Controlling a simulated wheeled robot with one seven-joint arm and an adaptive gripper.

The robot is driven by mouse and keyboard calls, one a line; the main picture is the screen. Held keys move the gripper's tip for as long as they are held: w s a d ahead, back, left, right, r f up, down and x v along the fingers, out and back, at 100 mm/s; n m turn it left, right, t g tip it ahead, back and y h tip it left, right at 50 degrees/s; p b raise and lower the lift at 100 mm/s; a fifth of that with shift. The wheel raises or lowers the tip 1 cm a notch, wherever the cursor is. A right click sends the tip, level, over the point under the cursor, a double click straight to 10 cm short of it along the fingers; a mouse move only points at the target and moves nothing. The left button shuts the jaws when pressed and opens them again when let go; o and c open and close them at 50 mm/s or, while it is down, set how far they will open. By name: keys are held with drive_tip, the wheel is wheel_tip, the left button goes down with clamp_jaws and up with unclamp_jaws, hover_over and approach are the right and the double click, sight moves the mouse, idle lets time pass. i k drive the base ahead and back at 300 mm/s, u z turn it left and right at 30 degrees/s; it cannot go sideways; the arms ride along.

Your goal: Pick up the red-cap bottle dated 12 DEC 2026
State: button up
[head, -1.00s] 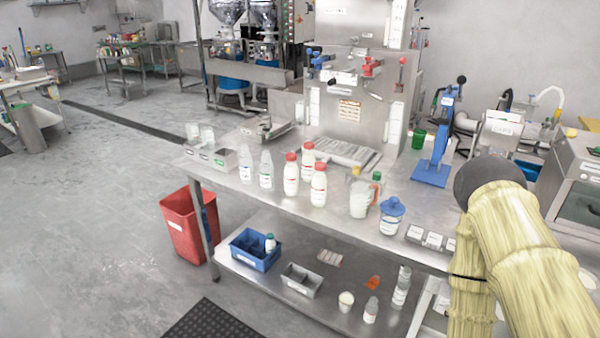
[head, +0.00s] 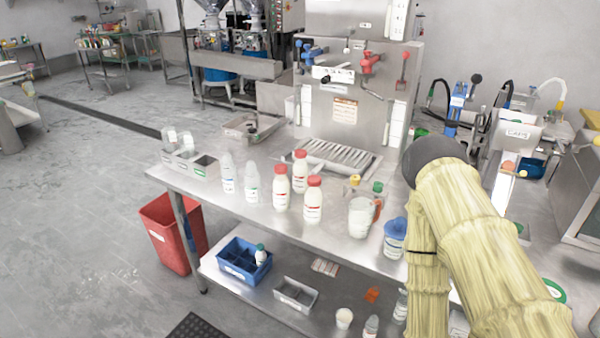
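Three white bottles with red caps stand upright on the steel bench in the head view: a left one (head: 281,188), a back one (head: 300,172) and a front right one (head: 313,201). Their labels are too small to read, so I cannot tell which is dated 12 DEC 2026. My arm, in a yellowish sleeve, fills the lower right of the view, to the right of the bottles. My gripper's fingers are not in view.
Two clear bottles (head: 228,178) stand left of the red caps. A jug (head: 360,215) and a blue-lidded container (head: 395,238) stand to the right. A steel machine (head: 345,75) rises behind. A lower shelf holds a blue crate (head: 232,270). A red bin (head: 165,235) stands on the floor at left.

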sight(300, 171)
drive_tip(key=k, duration=1.25)
drive_tip(key=u, duration=0.7)
drive_tip(key=i, duration=1.55)
drive_tip(key=z, duration=0.55)
